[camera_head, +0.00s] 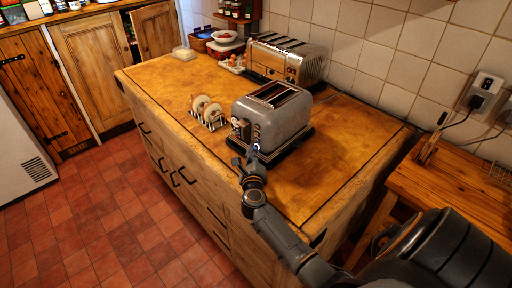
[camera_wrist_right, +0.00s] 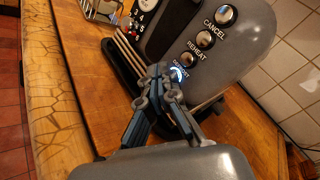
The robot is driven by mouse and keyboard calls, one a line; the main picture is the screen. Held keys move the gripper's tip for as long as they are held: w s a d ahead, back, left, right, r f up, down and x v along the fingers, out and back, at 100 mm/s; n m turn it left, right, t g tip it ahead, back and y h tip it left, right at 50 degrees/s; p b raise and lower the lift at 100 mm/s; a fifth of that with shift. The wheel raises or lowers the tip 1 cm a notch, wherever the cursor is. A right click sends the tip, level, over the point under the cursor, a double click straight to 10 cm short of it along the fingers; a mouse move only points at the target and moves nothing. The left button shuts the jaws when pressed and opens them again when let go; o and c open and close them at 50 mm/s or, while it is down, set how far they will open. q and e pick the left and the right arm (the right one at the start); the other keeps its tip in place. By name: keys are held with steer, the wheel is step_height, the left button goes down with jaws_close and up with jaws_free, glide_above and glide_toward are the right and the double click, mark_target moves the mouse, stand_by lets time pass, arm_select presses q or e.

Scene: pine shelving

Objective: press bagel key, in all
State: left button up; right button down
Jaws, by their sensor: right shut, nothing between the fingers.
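The grey two-slot toaster (camera_head: 290,122) stands on the wooden worktop, its control face toward my right arm. My right gripper (camera_head: 249,163) is shut and empty, its fingertips at the lower end of that face. In the right wrist view the fingertips (camera_wrist_right: 157,78) are at or very near a key with a lit blue-white ring (camera_wrist_right: 179,74). That key's label is partly covered and hard to read. No label reading bagel is clear. Contact cannot be told. My left gripper is out of view.
A rack with bagels (camera_head: 207,110) stands left of the toaster. A second, larger steel toaster (camera_head: 287,60) is behind, near the tiled wall. A butter dish (camera_head: 183,54) sits at the far left. The worktop right of the toaster is clear.

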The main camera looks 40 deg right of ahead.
steer(key=shift+s+a, duration=0.1)
steer(key=shift+a, duration=0.4)
steer(key=shift+s+a, duration=0.2)
steer(key=shift+a, duration=1.05)
steer(key=shift+s+a, duration=0.2)
steer(key=shift+a, duration=1)
